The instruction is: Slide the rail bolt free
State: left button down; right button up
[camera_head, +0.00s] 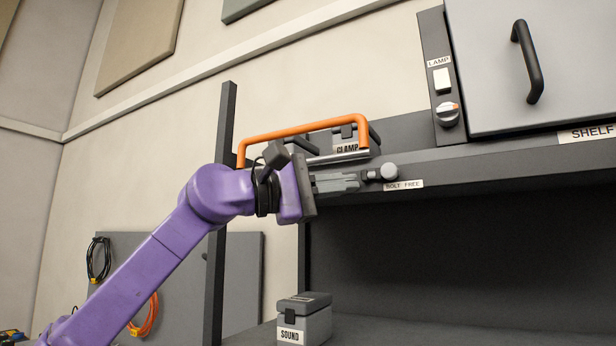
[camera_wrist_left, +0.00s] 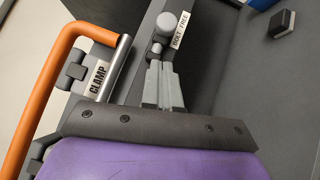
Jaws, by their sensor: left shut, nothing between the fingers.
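The rail bolt shows a round grey knob (camera_head: 389,171) at the shelf's front edge, just left of the "BOLT FREE" label (camera_head: 404,185). In the left wrist view the knob (camera_wrist_left: 166,22) sits beyond my fingertips, with the label (camera_wrist_left: 181,30) beside it. My left gripper (camera_head: 360,182) comes in from the left with its fingers shut and nothing between them. Its fingertips are close to the knob; I cannot tell whether they touch it. The orange rail (camera_head: 300,130) rises above the gripper, and a metal rod (camera_head: 340,157) runs behind the fingers. My right gripper is not in view.
A box labelled "CLAMP" (camera_head: 368,145) stands behind the orange rail. A grey cabinet door with a black handle (camera_head: 527,62) and a lamp switch panel (camera_head: 441,80) are at upper right. A "SOUND" box (camera_head: 305,318) stands below. A dark upright post (camera_head: 221,210) is near my arm.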

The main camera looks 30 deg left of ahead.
aim_at(393, 173)
pick_arm(q)
jog(key=d, duration=0.2)
jog(key=d+r, duration=0.1)
jog(key=shift+s+d, duration=0.15)
jog(key=shift+s, duration=0.15)
jog(key=shift+w+f, duration=0.1)
jog(key=shift+f, duration=0.05)
jog(key=d, duration=0.3)
jog(key=shift+d+p, duration=0.2)
jog(key=shift+p, duration=0.1)
jog(key=shift+a, duration=0.1)
